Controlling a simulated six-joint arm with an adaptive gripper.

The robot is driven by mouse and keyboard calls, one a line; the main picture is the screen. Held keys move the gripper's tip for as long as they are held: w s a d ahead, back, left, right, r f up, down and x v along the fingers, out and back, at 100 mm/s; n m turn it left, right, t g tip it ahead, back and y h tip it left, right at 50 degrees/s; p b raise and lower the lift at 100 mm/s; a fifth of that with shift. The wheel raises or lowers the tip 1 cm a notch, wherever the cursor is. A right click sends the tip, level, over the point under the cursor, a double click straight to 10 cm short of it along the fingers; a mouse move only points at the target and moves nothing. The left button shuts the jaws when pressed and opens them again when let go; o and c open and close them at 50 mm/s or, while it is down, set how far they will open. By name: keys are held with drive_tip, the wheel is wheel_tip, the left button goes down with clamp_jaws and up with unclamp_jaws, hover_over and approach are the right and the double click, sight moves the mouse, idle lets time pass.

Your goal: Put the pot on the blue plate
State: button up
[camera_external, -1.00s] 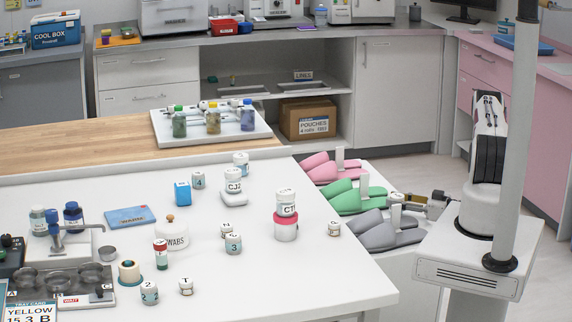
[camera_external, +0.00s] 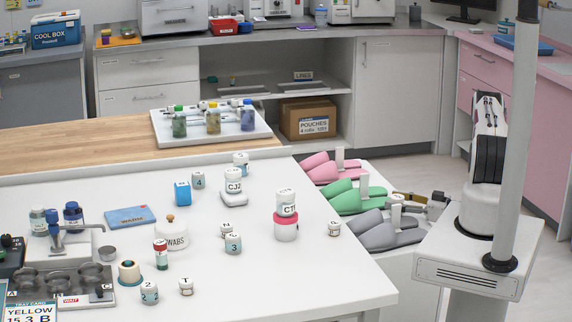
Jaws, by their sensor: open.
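The blue plate (camera_external: 130,216) is a flat, lettered blue slab lying on the left of the white table, with nothing on it. A white lidded pot (camera_external: 172,238), marked SWABS and with a wooden knob, stands upright just right of it, apart from it. Several smaller labelled white pots stand farther right, so I cannot tell which pot is meant. What appears to be my gripper (camera_external: 408,197) is a small brass and grey end beside the green and grey shoe-shaped pieces, off the table's right edge. It is open, far from pot and plate; its fingertips are hard to make out.
A red-topped tube (camera_external: 161,254) and a cream and teal ring (camera_external: 129,272) stand in front of the SWABS pot. A stacked pot pair (camera_external: 286,215) stands right of centre. The table's front right is clear.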

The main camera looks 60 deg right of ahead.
drive_tip(key=shift+r, duration=0.1)
drive_tip(key=s+d, duration=0.1)
drive_tip(key=s, duration=1.1)
idle(0.4)
drive_tip(key=shift+o, duration=0.5)
drive_tip(key=shift+w+a+r, duration=0.25)
drive_tip(key=shift+w+a, duration=0.25)
drive_tip(key=shift+w, duration=0.35)
drive_tip(key=shift+w, duration=0.1)
